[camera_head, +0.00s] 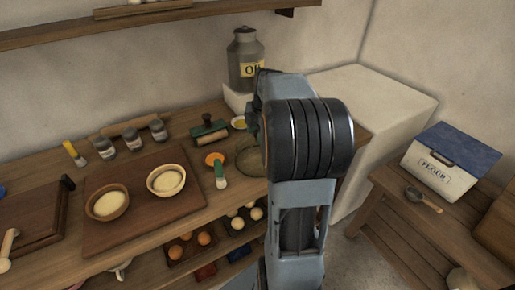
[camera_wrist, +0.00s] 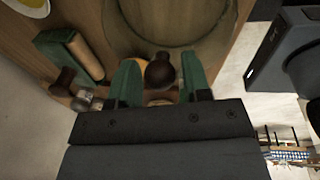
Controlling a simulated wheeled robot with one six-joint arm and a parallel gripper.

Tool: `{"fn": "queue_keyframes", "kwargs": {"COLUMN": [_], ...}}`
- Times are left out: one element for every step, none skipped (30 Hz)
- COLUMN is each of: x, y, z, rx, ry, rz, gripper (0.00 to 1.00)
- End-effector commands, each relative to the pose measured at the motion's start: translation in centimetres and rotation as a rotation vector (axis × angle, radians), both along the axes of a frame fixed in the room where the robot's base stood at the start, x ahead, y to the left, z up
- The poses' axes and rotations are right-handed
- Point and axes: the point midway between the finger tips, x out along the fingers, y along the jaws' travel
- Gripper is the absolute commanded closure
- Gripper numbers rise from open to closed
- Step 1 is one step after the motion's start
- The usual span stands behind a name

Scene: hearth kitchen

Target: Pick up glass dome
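The glass dome (camera_head: 250,158) is on the counter beside my arm in the head view, partly hidden by the arm. In the wrist view, its clear round body (camera_wrist: 178,36) fills the top middle. Its dark brown knob (camera_wrist: 160,71) is between the green fingers of my gripper (camera_wrist: 161,82). The fingers are apart, one on each side of the knob, with a gap visible at least on the right. The lower part of the knob is partly hidden by the gripper body. In the head view my fingers are mostly hidden behind the arm.
A green and wooden roller tool (camera_head: 209,131) and a small bowl of yellow stuff (camera_head: 238,123) are close by. The oil can (camera_head: 245,62) stands behind. A pale block (camera_head: 372,104) is at right.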

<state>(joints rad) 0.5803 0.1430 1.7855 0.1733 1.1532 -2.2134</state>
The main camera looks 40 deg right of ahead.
Motion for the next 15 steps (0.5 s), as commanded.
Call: {"fn": "queue_keyframes", "kwargs": {"x": [0.00, 0.00, 0.00, 0.00, 0.00, 0.00, 0.00, 0.00, 0.00, 0.00, -0.01, -0.01, -0.01, -0.01, -0.01], "y": [0.00, 0.00, -0.01, -0.01, -0.01, -0.01, -0.01, -0.01, -0.01, -0.01, -0.01, -0.01, -0.01, -0.01, -0.01], "z": [0.01, 0.02, 0.02, 0.02, 0.02, 0.02, 0.02, 0.02, 0.02, 0.02, 0.02, 0.03, 0.03, 0.03, 0.03], "rx": [0.000, 0.000, 0.000, 0.000, 0.000, 0.000, 0.000, 0.000, 0.000, 0.000, 0.000, 0.000, 0.000, 0.000, 0.000], "ry": [0.000, 0.000, 0.000, 0.000, 0.000, 0.000, 0.000, 0.000, 0.000, 0.000, 0.000, 0.000, 0.000, 0.000, 0.000], "rz": [0.000, 0.000, 0.000, 0.000, 0.000, 0.000, 0.000, 0.000, 0.000, 0.000, 0.000, 0.000, 0.000, 0.000, 0.000], "gripper": [0.61, 0.64, 0.68, 0.70, 0.73, 0.77, 0.80, 0.83, 0.87, 0.90, 0.93, 0.96, 0.99, 1.00, 1.00]}}
